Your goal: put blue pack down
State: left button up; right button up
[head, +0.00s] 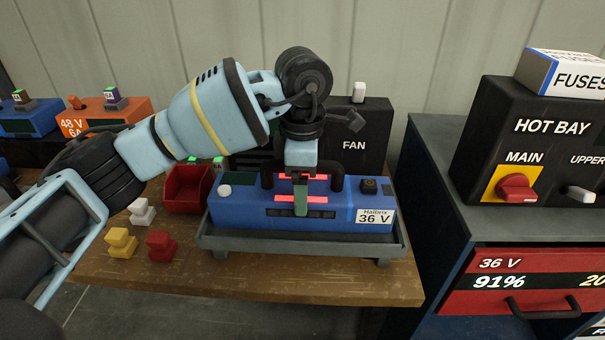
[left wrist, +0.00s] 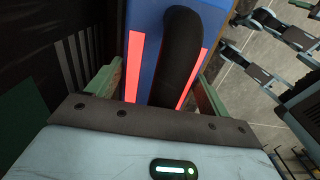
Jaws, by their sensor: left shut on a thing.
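The blue pack (head: 340,212) is a long blue box with a black handle, red strips and a "Halbrix 36 V" label. In the head view it sits level in or just over a grey tray (head: 300,243) on the wooden bench; I cannot tell whether it bears on the tray floor. My left gripper (head: 301,196) comes down on it from above, with a green finger in front of the pack's middle. In the left wrist view the gripper (left wrist: 152,85) has its green fingers on both sides of the black handle (left wrist: 178,60). My right gripper is not in view.
A black FAN box (head: 362,145) stands behind the pack. A red bin (head: 187,188) and yellow, white and red blocks (head: 122,243) are to the left. To the right, past a gap, stand the HOT BAY box (head: 540,140) and a red 36 V drawer (head: 485,293).

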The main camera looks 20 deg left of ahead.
pick_arm(q)
jog(key=shift+w+f, duration=0.1)
jog(key=shift+f, duration=0.7)
jog(key=o, duration=1.6)
jog(key=shift+f, duration=0.4)
jog(key=o, duration=0.4)
jog(key=shift+r, duration=0.1)
notch_tip(320, 180, up, 12)
jog(key=shift+s, duration=0.2)
